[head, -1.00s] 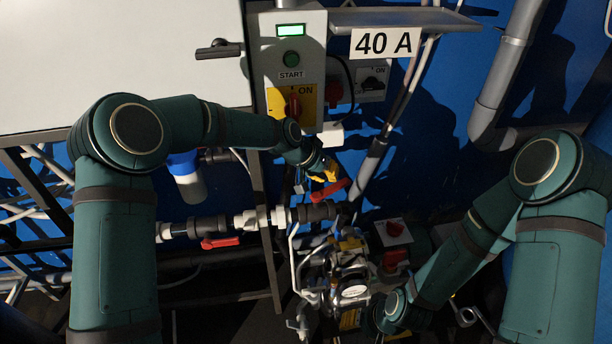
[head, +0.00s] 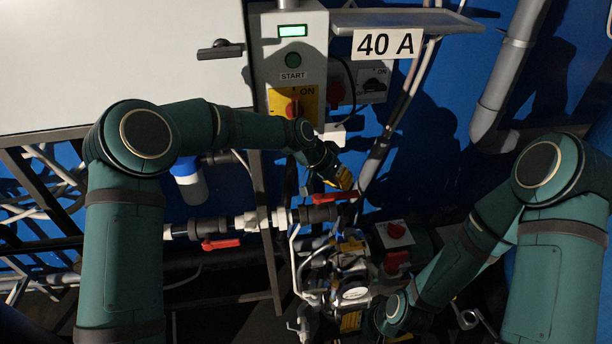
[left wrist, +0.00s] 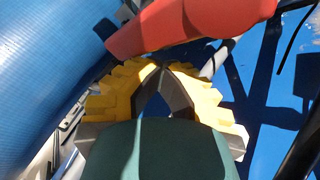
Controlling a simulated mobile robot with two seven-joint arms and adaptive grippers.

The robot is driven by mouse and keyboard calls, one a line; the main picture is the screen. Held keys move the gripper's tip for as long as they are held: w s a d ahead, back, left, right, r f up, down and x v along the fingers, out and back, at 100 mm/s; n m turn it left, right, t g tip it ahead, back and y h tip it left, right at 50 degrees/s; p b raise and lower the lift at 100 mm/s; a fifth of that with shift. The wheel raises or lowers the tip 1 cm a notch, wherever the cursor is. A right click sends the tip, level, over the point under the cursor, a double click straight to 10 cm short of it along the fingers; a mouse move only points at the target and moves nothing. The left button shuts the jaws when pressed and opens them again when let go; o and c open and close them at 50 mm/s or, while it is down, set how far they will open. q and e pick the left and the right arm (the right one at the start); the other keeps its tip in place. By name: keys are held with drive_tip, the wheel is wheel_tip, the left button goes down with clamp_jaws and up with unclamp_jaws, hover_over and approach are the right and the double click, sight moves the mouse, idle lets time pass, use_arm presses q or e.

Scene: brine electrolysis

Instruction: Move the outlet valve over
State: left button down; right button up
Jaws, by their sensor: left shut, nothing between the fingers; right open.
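A valve with a red lever handle (head: 335,196) sits on the grey pipe in the middle of the head view. The handle lies nearly along the pipe, its right end slightly raised. My left gripper (head: 345,180), with yellow ribbed fingers, is shut and empty right above the handle's right end. In the left wrist view the red handle (left wrist: 190,25) crosses the top, just beyond the closed fingertips (left wrist: 160,68); I cannot tell if they touch. My right gripper (head: 352,319) is low by the pump assembly, open, and partly hidden by its own arm.
A second red-handled valve (head: 220,243) is farther left on the pipe.

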use_arm(q)
drive_tip(key=shift+s+d+f, duration=0.15)
drive_tip(key=shift+s+d, duration=0.1)
drive_tip(key=shift+s+a+f, duration=0.1)
drive_tip(key=shift+a, duration=0.05)
drive_tip(key=v, duration=1.2)
drive_tip(key=shift+a+r, duration=0.3)
drive_tip(key=shift+a, duration=0.05)
